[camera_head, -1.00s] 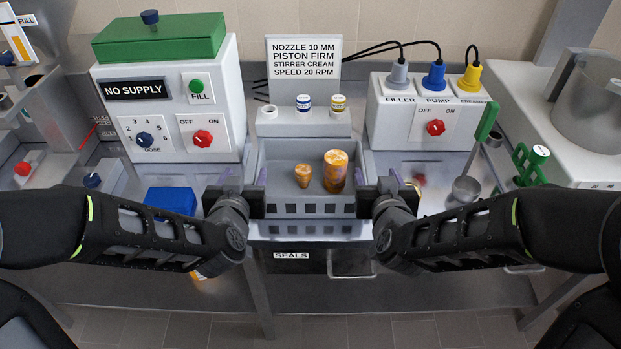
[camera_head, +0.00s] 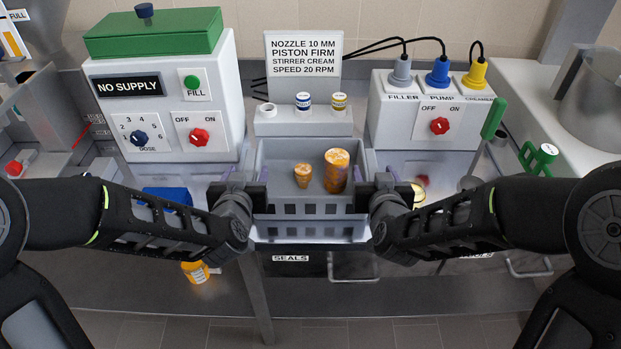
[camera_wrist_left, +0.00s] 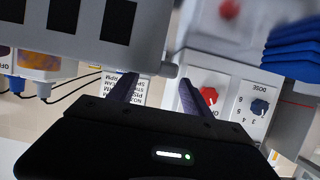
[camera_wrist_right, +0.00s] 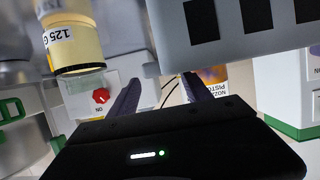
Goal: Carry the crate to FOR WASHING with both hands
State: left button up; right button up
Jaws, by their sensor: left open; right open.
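The crate (camera_head: 311,209) is grey with a row of slots in its front wall. It stands level at the middle of the head view, with a small orange patterned jar (camera_head: 302,175) and a larger one (camera_head: 336,171) inside. My left gripper (camera_head: 259,190) is open at the crate's left side. My right gripper (camera_head: 367,192) is open at its right side. The left wrist view shows the crate's wall (camera_wrist_left: 90,30) just beyond the open fingers (camera_wrist_left: 157,88). The right wrist view shows the wall (camera_wrist_right: 235,35) likewise. Whether the fingers touch it is unclear. No FOR WASHING sign is readable.
A dosing machine (camera_head: 160,110) stands left, and a filler and pump box (camera_head: 428,120) stands right. A grey stand with small jars (camera_head: 303,122) is behind the crate. A blue item (camera_head: 166,196) lies left, and a cream jar (camera_wrist_right: 75,50) is close to my right gripper.

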aim_at(250, 166)
pick_arm(q)
jog(key=x, duration=0.5)
pick_arm(e)
jog(key=x, duration=0.5)
pick_arm(q)
jog(key=shift+c, duration=0.6)
pick_arm(e)
jog(key=shift+c, duration=0.6)
pick_arm(q)
grip_shut()
pick_arm(e)
jog(key=shift+s, duration=0.1)
grip_shut()
pick_arm(q)
jog(key=shift+r, duration=0.1)
pick_arm(e)
jog(key=shift+r, duration=0.1)
